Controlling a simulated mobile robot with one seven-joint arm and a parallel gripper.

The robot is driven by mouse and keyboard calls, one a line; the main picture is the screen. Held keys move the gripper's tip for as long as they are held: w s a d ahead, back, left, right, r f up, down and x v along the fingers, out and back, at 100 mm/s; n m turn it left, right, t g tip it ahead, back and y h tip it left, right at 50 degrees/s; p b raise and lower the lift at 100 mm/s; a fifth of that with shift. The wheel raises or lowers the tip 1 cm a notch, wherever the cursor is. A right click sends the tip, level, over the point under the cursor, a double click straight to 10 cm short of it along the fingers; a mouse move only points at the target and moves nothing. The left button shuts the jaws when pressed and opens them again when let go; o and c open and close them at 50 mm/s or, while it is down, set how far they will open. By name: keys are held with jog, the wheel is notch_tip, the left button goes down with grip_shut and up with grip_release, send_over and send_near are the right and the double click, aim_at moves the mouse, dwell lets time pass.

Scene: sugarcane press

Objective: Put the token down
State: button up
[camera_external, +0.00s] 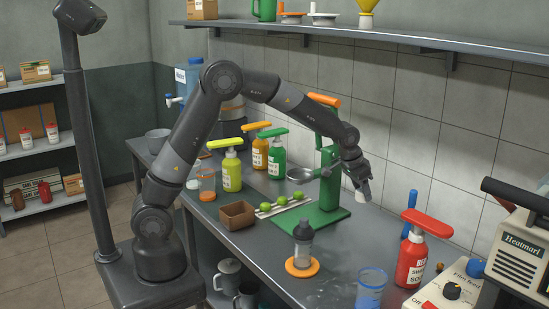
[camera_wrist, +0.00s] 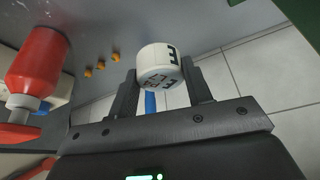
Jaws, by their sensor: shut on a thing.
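The token is a white, short cylinder with dark letters on it, seen between my fingers in the wrist view (camera_wrist: 158,60). My gripper (camera_wrist: 158,82) is shut on the token, one finger on each side. In the external view my gripper (camera_external: 361,184) points down above the grey counter (camera_external: 335,245), right of the green press (camera_external: 322,216). The token shows there as a small pale shape (camera_external: 361,196), held above the counter. The wrist view shows grey counter beyond the token.
A red sauce bottle (camera_external: 411,260) stands right of my gripper, by a blue-handled tool (camera_external: 410,205) and a Heatmarl machine (camera_external: 520,250). A blue cup (camera_external: 370,288) and a shaker on an orange disc (camera_external: 302,268) stand in front. Small orange bits (camera_wrist: 101,65) lie on the counter.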

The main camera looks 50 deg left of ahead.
jog(key=d+f+m, duration=0.1)
jog(key=d+f, duration=0.3)
jog(key=d, duration=0.3)
jog(key=w+a+f, duration=0.2)
jog(key=w, duration=0.1)
jog(key=w+a+f, duration=0.2)
jog(key=a, duration=0.1)
jog(key=w+a+f, duration=0.2)
jog(key=w, duration=0.1)
jog(key=shift+w+a+f, duration=0.3)
jog(key=shift+w+a, duration=0.05)
jog(key=shift+f, duration=2.05)
jog(key=o, duration=1)
jog(key=shift+f, duration=0.1)
